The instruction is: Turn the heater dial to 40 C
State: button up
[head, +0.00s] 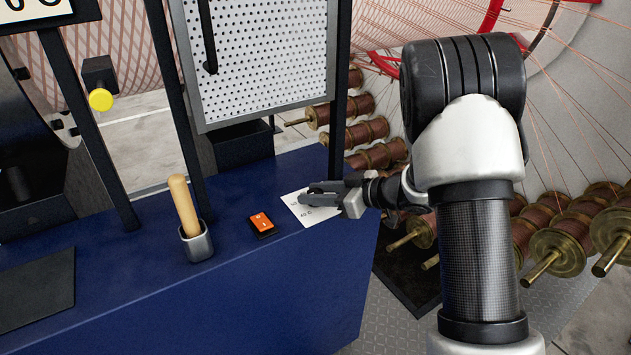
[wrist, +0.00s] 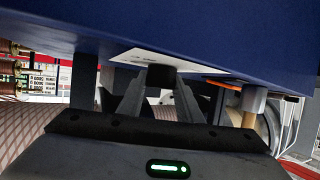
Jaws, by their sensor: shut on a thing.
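The white dial plate (head: 301,211) lies on the blue bench top near its right end, with small printing that includes "40 C". The plate also shows in the wrist view (wrist: 135,56). My gripper (head: 318,191) reaches in from the right, low over the plate. In the wrist view my gripper's two dark fingers (wrist: 160,84) are shut on a small black heater dial (wrist: 162,76) at the plate. In the head view the fingers mostly cover the dial. The pointer and the exact setting cannot be read.
An orange-topped black block (head: 262,223) lies left of the plate. A metal cup (head: 197,243) with a wooden handle (head: 183,204) stands farther left. A perforated panel (head: 262,58) rises behind. Copper spools (head: 367,131) stand beyond the bench's right end.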

jog(key=n+g+y+p, duration=0.1)
jog(key=n+g+p, duration=0.2)
jog(key=shift+w+r+g, duration=0.1)
jog(key=shift+r+g, duration=0.05)
jog(key=shift+g, duration=0.25)
jog(key=shift+n+g+y+p, duration=0.3)
jog(key=shift+n+g+p, duration=0.75)
jog(key=shift+n+g, duration=0.25)
jog(key=shift+a+f, duration=0.1)
jog(key=shift+f, duration=0.15)
jog(key=o, duration=1)
jog(key=shift+o, duration=0.2)
jog(key=p+v, duration=0.1)
jog(key=v, duration=1.6)
jog(key=shift+r, duration=0.15)
jog(key=shift+w, duration=0.1)
